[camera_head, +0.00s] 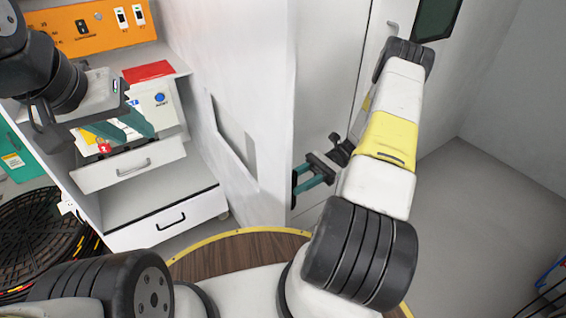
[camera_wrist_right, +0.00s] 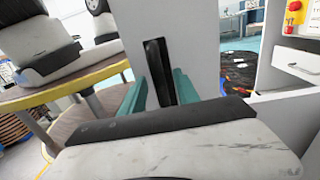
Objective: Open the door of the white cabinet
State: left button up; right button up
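The tall white cabinet (camera_head: 260,75) stands in the middle of the head view. Its door face (camera_head: 325,70) turns to the right and looks shut. My right gripper (camera_head: 305,182) is low at this face, teal fingers pointing left. In the right wrist view, a dark upright handle (camera_wrist_right: 155,60) on a pale panel lies between the fingers of my right gripper (camera_wrist_right: 162,88). The fingers sit on either side of it; I cannot tell whether they press on it. My left gripper (camera_head: 122,128) hangs at the left with its teal fingers apart and nothing between them.
A white drawer unit (camera_head: 150,205) with an orange panel (camera_head: 90,32) stands left of the cabinet, under my left gripper. A black round grate (camera_head: 40,230) lies at the lower left.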

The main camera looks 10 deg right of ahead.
jog(key=v, duration=0.7)
jog(key=shift+s, duration=0.1)
